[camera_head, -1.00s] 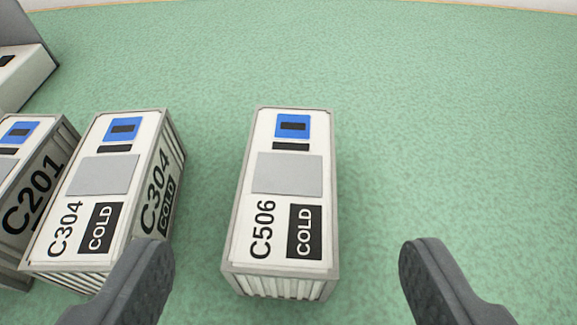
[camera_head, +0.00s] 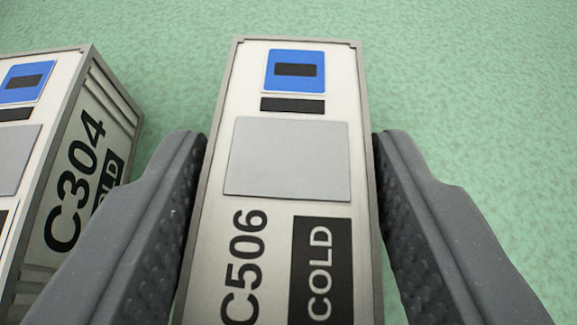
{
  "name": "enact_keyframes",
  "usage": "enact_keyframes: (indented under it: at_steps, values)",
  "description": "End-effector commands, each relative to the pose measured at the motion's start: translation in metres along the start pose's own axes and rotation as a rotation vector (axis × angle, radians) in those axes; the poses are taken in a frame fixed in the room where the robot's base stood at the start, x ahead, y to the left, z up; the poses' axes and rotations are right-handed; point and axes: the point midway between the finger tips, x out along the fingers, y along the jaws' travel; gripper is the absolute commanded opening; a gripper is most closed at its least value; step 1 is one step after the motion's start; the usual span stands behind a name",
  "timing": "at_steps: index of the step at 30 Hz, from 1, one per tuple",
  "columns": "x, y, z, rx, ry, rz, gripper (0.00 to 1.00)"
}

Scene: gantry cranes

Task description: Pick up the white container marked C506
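The white container marked C506 (camera_head: 288,156) fills the middle of the view. Its top has a grey rim, a blue square with a dark bar, a grey panel and a black COLD label. Its near end is cut off by the bottom of the picture. My gripper (camera_head: 288,150) has one dark grey finger along each long side of the container. The fingers are drawn in against its sides, with almost no gap showing. The container's base is hidden, so I cannot tell whether it rests on the floor.
The white container marked C304 (camera_head: 72,165) stands to the left, partly cut off by the picture edge. The green floor (camera_head: 480,110) is clear behind and to the right.

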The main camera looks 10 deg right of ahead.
Motion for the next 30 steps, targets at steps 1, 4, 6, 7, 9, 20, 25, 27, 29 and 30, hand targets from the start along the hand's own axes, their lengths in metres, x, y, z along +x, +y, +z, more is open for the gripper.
enact_keyframes:
  at_steps: [1, 4, 6, 7, 9, 20, 25, 27, 29, 30]
  values:
    - [0.0, 0.0, 0.0, 0.0, 0.0, 0.0, 0.3]
    - [0.0, 0.0, 0.0, 0.0, -0.001, 0.0, 0.15]
    - [0.0, 0.0, 0.0, 0.0, 0.0, 0.0, 0.15]
    - [0.0, 0.0, 0.0, 0.0, 0.0, 0.0, 0.15]
    - [0.0, 0.0, 0.0, 0.0, -0.001, 0.0, 0.15]
    - [-0.006, -0.001, -0.013, 0.0, 0.0, -0.001, 0.15]
    - [-0.014, -0.001, -0.03, 0.001, 0.002, -0.001, 0.15]
    - [-0.018, -0.002, -0.037, -0.001, 0.001, -0.002, 0.15]
    - [-0.023, -0.003, -0.031, -0.001, -0.001, 0.0, 0.15]
    - [-0.027, -0.004, -0.03, -0.002, 0.0, 0.0, 0.15]
